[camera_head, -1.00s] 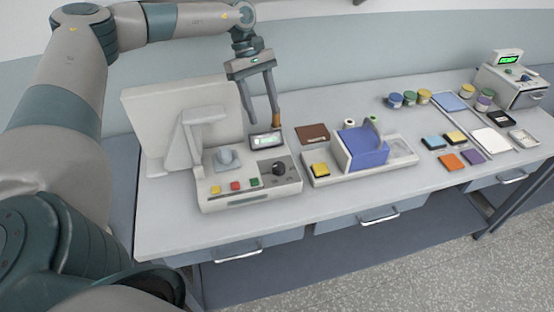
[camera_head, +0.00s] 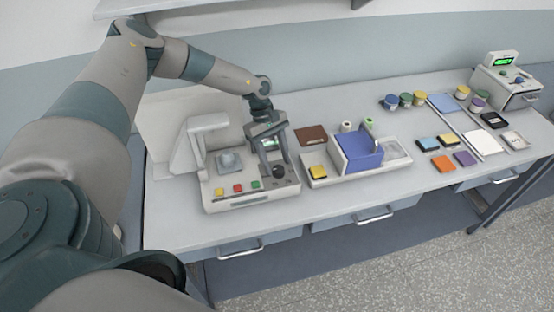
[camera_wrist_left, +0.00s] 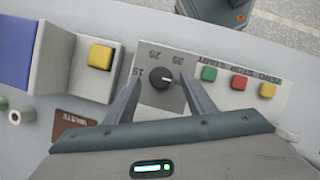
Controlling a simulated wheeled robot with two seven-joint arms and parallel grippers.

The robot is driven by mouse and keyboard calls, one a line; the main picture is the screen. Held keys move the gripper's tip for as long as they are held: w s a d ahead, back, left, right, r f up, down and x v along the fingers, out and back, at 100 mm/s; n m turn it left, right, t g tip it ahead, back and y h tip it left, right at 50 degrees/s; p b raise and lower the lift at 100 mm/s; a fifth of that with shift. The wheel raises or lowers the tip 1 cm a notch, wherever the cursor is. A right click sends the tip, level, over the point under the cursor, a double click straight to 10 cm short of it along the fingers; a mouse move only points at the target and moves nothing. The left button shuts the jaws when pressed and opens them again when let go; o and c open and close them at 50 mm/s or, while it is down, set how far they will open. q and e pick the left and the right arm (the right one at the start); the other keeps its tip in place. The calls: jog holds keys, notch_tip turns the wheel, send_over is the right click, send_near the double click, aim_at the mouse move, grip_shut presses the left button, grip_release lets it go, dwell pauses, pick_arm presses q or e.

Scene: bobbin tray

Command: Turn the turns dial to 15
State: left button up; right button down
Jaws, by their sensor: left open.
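The turns dial (camera_head: 279,172) is a black round knob on the right of the winding machine's panel. In the left wrist view the dial (camera_wrist_left: 160,78) shows a pale pointer mark toward the right, below the 35. The 15 is on its left side and 25 above. My left gripper (camera_head: 277,176) is open above the panel. In the left wrist view its fingers (camera_wrist_left: 160,92) stand on either side of the dial, with gaps. Whether they are down at knob height I cannot tell. The machine's small display is hidden behind the gripper in the head view.
Green, red and yellow buttons (camera_wrist_left: 239,83) sit beside the dial. A tray with a blue box (camera_head: 361,150) and a yellow block (camera_head: 318,172) stands to the right. A brown plate (camera_head: 311,135) lies behind. Jars and coloured squares occupy the table's far right.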

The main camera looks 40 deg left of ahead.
pick_arm(q)
jog(key=shift+s+d+f, duration=0.1)
jog(key=shift+d+f, duration=0.15)
jog(key=shift+f, duration=0.45)
jog(key=c, duration=1)
jog(key=shift+c, duration=0.2)
